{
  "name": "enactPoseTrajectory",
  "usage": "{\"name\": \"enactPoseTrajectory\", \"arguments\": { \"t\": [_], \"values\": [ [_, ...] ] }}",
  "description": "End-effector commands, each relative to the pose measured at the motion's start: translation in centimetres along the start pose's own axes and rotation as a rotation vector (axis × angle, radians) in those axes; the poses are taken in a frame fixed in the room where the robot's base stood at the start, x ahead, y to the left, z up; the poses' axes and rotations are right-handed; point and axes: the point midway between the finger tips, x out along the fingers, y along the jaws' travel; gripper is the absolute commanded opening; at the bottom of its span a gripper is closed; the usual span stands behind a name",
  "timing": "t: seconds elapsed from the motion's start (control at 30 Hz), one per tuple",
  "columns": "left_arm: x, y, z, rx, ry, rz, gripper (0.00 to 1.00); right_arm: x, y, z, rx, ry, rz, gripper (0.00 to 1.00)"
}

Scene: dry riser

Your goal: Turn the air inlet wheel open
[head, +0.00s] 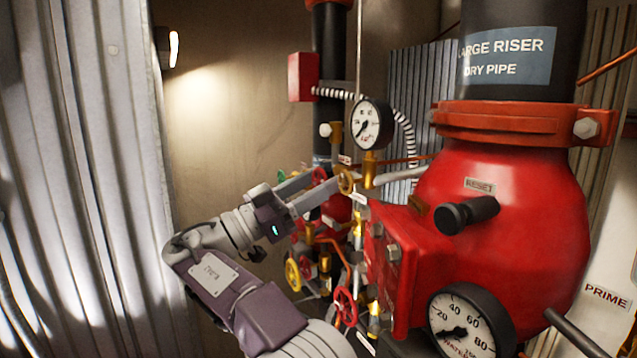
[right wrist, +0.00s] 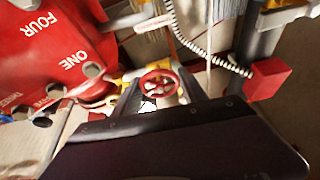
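A small red handwheel (head: 320,175) stands among the brass and red fittings in the middle of the head view. In the right wrist view the red handwheel (right wrist: 158,83) shows face-on between the two fingers. No label tells me that it is the air inlet wheel. My right gripper (head: 322,186) reaches in from the lower left with its fingers spread. In the right wrist view the right gripper (right wrist: 159,86) has one finger on each side of the wheel; I cannot tell whether they touch it. My left gripper is not in view.
Another yellow wheel (head: 293,274) and a red wheel (head: 345,306) sit lower. The large red valve body (head: 520,215) fills the right side, with a gauge (head: 371,124) near it. Corrugated metal (head: 80,150) stands at left.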

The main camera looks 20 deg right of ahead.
Motion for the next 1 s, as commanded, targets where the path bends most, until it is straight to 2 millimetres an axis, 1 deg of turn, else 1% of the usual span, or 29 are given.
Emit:
{"name": "enactPoseTrajectory", "arguments": {
  "t": [0.17, 0.37, 0.5, 0.7, 1.0],
  "values": [
    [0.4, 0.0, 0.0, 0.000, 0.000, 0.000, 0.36, -0.1, 0.0, 0.1, -0.014, 0.000, -0.006, 0.09],
    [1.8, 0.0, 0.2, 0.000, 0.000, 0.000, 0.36, -0.1, 0.1, 0.4, -0.092, -0.001, -0.040, 0.10],
    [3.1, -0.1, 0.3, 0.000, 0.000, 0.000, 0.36, -0.2, 0.1, 0.5, -0.185, -0.001, -0.078, 0.09],
    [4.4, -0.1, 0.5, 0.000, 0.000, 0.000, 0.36, -0.1, 0.1, 0.3, -0.327, -0.001, -0.136, 0.09],
    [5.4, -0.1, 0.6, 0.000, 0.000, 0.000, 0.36, -0.1, 0.0, 0.2, -0.492, -0.002, -0.204, 0.10]
  ]
}}
